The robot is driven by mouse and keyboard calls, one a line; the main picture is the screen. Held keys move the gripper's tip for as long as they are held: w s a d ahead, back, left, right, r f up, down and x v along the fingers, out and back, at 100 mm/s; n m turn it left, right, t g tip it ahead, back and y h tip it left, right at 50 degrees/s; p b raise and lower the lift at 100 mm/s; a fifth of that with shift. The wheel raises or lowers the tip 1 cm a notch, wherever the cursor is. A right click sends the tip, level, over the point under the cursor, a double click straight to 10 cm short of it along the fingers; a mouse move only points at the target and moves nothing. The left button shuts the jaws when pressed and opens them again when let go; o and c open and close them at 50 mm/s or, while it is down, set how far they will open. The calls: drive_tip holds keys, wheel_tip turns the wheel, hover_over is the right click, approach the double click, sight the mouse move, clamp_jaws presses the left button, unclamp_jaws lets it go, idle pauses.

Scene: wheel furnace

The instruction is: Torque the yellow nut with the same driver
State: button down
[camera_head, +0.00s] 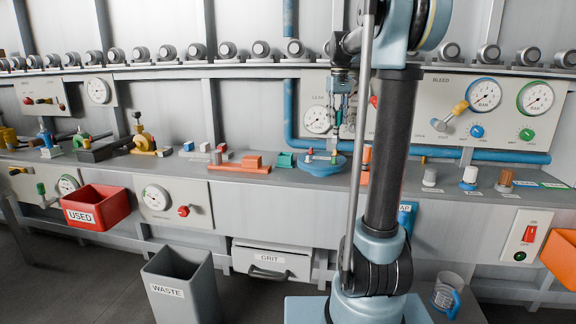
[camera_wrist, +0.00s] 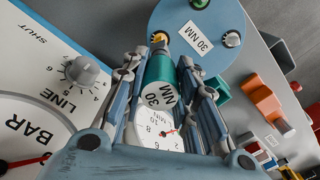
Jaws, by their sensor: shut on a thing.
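My gripper (camera_wrist: 172,85) is shut on a teal driver (camera_wrist: 160,72) marked "30 NM". The driver's far end points at the blue round plate (camera_wrist: 210,65), which has its own "30 NM" label. The yellow nut (camera_wrist: 157,37) shows at that far end, by the plate's left edge; I cannot tell whether the driver touches it.
A teal block (camera_head: 287,160) and an orange block (camera_head: 252,162) stand left of the plate. Gauges and a blue pipe (camera_head: 480,154) line the wall behind. A red USED bin (camera_head: 97,206) hangs at the bench front; a grey WASTE bin (camera_head: 183,288) stands below.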

drive_tip(key=shift+r, duration=1.95)
